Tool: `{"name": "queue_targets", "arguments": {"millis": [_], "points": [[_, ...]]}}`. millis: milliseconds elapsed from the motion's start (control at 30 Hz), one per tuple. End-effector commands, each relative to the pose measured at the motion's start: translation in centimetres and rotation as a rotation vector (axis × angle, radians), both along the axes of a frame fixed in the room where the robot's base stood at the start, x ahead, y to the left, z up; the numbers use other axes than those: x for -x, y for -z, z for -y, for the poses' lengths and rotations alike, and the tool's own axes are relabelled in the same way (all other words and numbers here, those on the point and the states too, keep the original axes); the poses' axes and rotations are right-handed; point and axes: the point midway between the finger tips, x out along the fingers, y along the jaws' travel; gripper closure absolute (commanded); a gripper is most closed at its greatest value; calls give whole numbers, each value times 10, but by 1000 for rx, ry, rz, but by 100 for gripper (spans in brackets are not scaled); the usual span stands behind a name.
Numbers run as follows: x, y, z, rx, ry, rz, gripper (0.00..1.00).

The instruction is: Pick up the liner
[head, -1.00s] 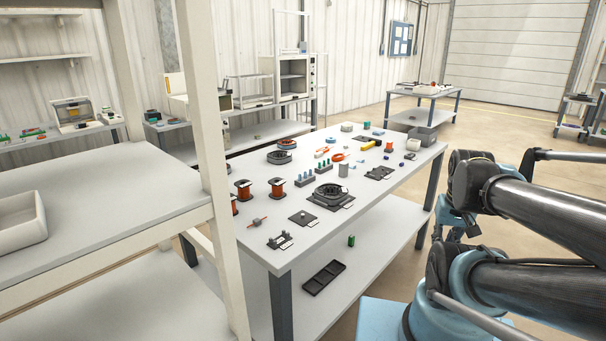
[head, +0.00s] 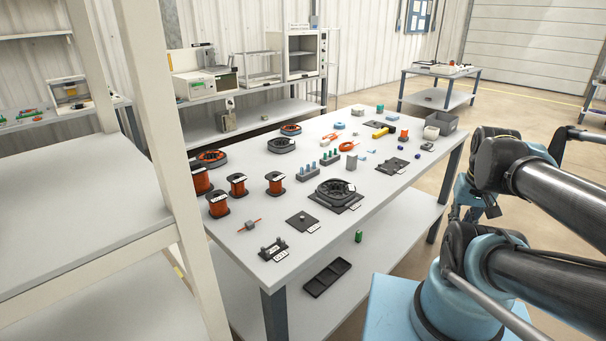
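I cannot tell for certain which piece is the liner. Small light-blue pieces (head: 363,156) lie near the middle of the worktable (head: 215,262), and small dark-blue pieces lie farther right; any of these is too small to identify. A black ring-shaped stator (head: 335,192) sits on a dark plate near the table's front edge. My arm (head: 560,205) reaches in from the right, beside the table and apart from everything on it. My gripper's fingers cannot be seen.
Several orange wire spools (head: 275,183) stand at the table's left. A grey bin (head: 441,122) is at its far right corner. A black tray (head: 326,277) and a green block (head: 358,236) lie on the lower shelf. A pale rack post (head: 172,150) stands close at left.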

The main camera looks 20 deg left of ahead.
Motion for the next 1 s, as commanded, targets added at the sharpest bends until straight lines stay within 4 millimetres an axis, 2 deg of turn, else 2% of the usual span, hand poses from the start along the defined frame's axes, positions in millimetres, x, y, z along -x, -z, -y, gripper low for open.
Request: {"name": "queue_targets", "arguments": {"millis": [233,467,767,1000], "points": [[-34,-46,-25,3,-133,-22,83],[-79,-99,-76,12,-310,-54,83],[-128,-153,-168,31,-538,-93,83],[-151,-184,-262,51,-722,-123,83]]}}
